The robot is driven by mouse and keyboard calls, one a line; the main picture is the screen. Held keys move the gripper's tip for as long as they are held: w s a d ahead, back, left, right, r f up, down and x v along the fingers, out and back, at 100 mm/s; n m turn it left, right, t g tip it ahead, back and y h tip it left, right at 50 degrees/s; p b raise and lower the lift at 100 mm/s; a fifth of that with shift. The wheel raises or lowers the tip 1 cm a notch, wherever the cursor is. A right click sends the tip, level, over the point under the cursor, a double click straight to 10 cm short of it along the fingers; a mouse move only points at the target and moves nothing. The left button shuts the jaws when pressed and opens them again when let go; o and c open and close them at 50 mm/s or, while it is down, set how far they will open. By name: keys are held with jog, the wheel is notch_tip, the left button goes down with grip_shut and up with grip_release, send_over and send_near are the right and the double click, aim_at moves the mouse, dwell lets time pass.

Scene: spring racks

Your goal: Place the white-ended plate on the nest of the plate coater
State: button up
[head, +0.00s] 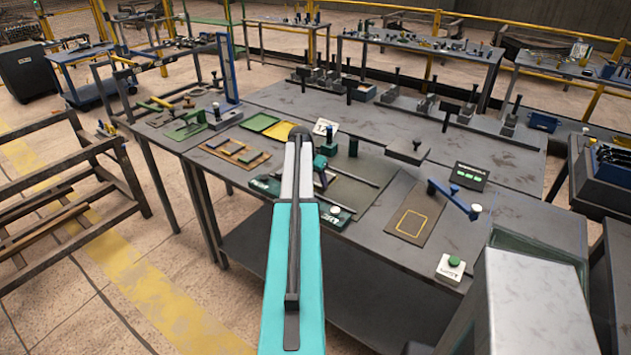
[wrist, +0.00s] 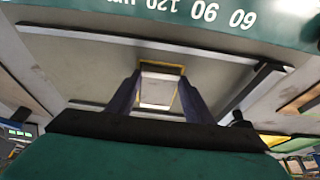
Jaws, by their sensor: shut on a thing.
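In the wrist view my gripper (wrist: 159,93) has its two dark fingers closed on the sides of a small pale plate (wrist: 157,92). Its near end looks white. A yellow edge shows around its far side; I cannot tell whether this is the plate's or a marking beneath. The plate coater (head: 346,197) is the grey bed with green printed strips, below my gripper. Its green strip (wrist: 200,12) with numbers crosses the top of the wrist view. In the head view my arm hides most of the gripper and the plate. I cannot tell whether the plate touches the bed.
Right of the coater lies a brown mat (head: 432,208) with a yellow outlined rectangle, beside a blue lever (head: 453,199). A green-button box (head: 451,268) stands near the front edge. A dark rod crosses the coater bed.

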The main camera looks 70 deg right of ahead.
jog(key=o, duration=1.1)
jog(key=shift+o, duration=0.2)
jog(key=shift+r, duration=0.2)
jog(key=b+v, duration=0.2)
jog(key=v, duration=1)
jog(key=shift+b, duration=0.4)
jog(key=shift+a+f, duration=0.1)
jog(key=shift+a, duration=0.05)
